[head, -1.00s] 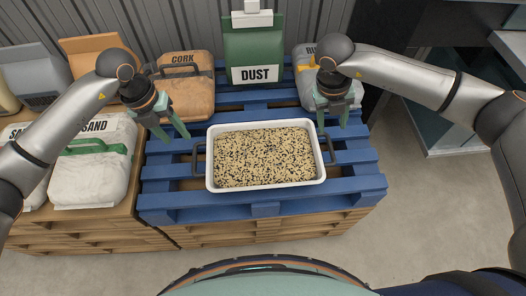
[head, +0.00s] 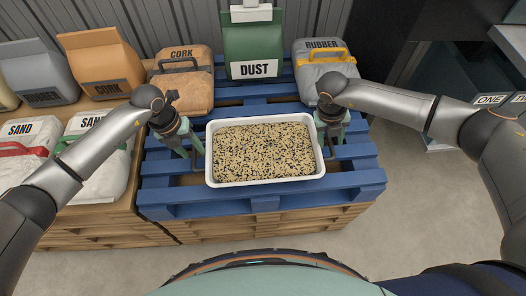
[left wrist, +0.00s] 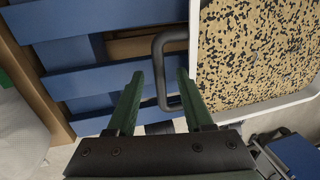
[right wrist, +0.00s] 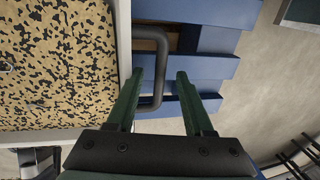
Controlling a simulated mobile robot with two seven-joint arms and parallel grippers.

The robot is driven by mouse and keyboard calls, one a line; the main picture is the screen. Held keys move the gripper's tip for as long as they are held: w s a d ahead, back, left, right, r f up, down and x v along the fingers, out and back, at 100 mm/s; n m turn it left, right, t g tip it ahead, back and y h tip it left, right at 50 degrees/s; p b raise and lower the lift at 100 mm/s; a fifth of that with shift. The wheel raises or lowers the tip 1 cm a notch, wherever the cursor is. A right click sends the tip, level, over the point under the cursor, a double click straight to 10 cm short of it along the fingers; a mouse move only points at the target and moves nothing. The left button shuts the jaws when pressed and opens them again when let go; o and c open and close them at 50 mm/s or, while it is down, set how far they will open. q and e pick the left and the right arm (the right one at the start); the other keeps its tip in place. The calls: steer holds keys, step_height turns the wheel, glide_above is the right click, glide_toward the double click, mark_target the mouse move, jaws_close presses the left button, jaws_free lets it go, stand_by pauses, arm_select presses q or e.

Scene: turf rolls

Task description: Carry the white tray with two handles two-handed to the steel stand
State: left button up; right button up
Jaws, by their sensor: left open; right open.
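The white tray (head: 264,182) lies on the blue pallet, filled with speckled tan and black granules. Its dark left handle shows in the left wrist view (left wrist: 158,70). My left gripper (head: 198,155) is open at that handle, with the handle's bar between or just beyond its fingertips (left wrist: 158,75). The right handle shows in the right wrist view (right wrist: 160,65). My right gripper (head: 331,150) is open with its fingertips (right wrist: 160,75) on either side of that handle's bar. Whether the fingers touch the handles cannot be told. The steel stand is not clearly identifiable.
The blue pallet (head: 265,207) stands on wooden pallets. Behind the tray are a cork bag (head: 186,95), a green dust bag (head: 253,45) and a grey rubber bag (head: 318,70). Sand bags (head: 95,175) sit at left. Grey floor (head: 425,190) is clear at right.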

arm_select(q)
steer(key=shift+d+f, duration=0.2)
steer(key=shift+f, duration=0.8)
arm_select(e)
steer(key=shift+d+f, duration=0.2)
steer(key=shift+f, duration=0.8)
arm_select(q)
steer(key=shift+c, duration=0.3)
arm_select(e)
steer(key=shift+c, duration=0.4)
arm_select(q)
jaws_close()
arm_select(e)
jaws_close()
arm_select(q)
steer(key=shift+w+r, duration=0.1)
arm_select(e)
steer(key=shift+w+r, duration=0.1)
